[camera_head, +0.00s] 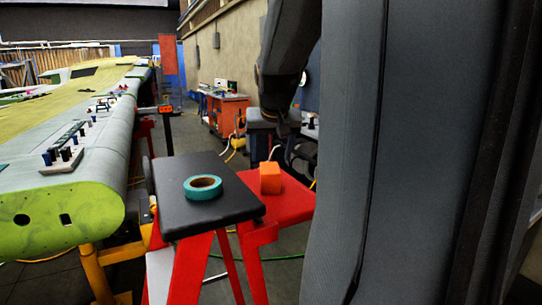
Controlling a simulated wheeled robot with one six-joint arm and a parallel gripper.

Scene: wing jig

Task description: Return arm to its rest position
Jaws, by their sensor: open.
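My dark arm (289,62) hangs down from the top edge, right of the middle, beside my large grey column. Its lower end narrows to dark parts above and behind the red stand. I cannot make out the fingers of my gripper against the dark background there. The arm's end appears apart from the tape roll and the orange block, and nothing is seen held.
A teal tape roll (203,193) lies on a black-topped stool (170,215). An orange block (270,178) sits on a red stand (290,203) beside it. A long green wing (60,215) stands at left. An orange cabinet (229,112) is at the back.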

